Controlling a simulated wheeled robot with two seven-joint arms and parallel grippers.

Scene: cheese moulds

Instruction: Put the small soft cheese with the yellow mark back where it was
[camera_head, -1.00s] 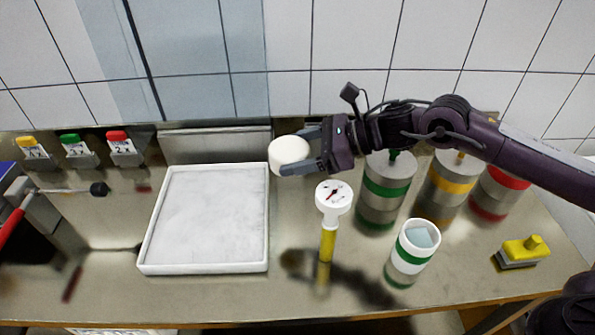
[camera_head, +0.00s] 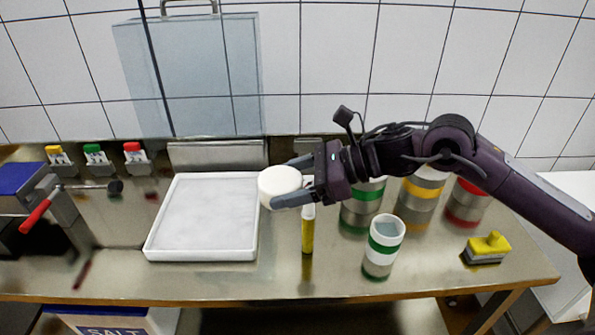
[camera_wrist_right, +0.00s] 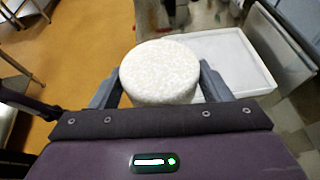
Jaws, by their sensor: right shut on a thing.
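A small white round cheese (camera_head: 280,187) is held in my right gripper (camera_head: 292,180), up above the worktop just right of the white tray. The cheese also shows between both fingers in the right wrist view (camera_wrist_right: 159,74). No yellow mark is visible on it from either view. The white tray (camera_head: 200,254) is empty and lies on the steel worktop. The mould with a yellow band (camera_head: 420,190) stands at the back right, partly behind my arm, between a green-banded mould (camera_head: 362,206) and a red-banded mould (camera_head: 467,204). My left gripper is not in view.
A white cup with a green band (camera_head: 383,246) and a yellow brush (camera_head: 487,247) are at the right. Yellow, green and red tags (camera_head: 95,153) and a red-handled tool (camera_head: 40,213) are at the left.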

